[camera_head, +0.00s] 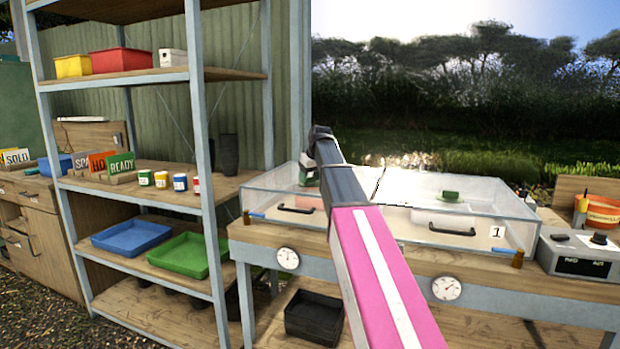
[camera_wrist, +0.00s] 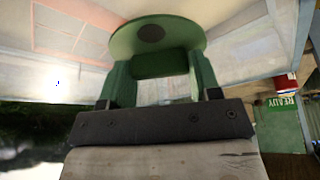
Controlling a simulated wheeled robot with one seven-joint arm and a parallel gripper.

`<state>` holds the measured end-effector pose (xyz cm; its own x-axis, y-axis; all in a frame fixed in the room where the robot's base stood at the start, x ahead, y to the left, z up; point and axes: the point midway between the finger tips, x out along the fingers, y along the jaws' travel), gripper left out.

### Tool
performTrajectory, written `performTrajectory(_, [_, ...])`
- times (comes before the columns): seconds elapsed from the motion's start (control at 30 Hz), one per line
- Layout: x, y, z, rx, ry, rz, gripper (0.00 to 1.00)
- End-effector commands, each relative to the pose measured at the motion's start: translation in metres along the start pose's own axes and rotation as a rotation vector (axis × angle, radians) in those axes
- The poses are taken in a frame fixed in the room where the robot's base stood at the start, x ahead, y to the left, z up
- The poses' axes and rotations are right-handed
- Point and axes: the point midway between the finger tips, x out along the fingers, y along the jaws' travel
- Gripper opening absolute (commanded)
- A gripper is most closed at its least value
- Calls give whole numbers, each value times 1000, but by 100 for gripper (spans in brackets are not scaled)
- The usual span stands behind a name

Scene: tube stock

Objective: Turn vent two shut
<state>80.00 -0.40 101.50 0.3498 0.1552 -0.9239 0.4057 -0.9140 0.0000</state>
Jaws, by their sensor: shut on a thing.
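The right clear-lidded case (camera_head: 470,195) carries a label "1" (camera_head: 496,232) and a green vent knob (camera_head: 451,196) on its lid. The left clear-lidded case (camera_head: 275,190) has no number in sight; my arm hides part of it. My gripper (camera_head: 308,178) is low over this left lid, by its vent. In the wrist view, my gripper (camera_wrist: 160,85) is shut on the raised grip of a green vent (camera_wrist: 150,37), between its two fingers. The vent's round disc has a dark spot on it. Whether the vent is open or shut I cannot tell.
Black handles (camera_head: 295,209) sit on the case fronts. Round dials (camera_head: 288,258) are on the bench front. A shelf rack (camera_head: 205,200) with trays and pots stands close on the left. A grey control box (camera_head: 580,255) is at the right.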

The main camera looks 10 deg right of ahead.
Motion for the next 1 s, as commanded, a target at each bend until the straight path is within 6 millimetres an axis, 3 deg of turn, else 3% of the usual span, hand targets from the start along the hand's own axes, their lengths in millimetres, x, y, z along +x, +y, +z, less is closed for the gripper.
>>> performTrajectory(0.6, [0,-3,-1,536,1,224,34])
performTrajectory(1.0, [0,-3,-2,793,1,329,34])
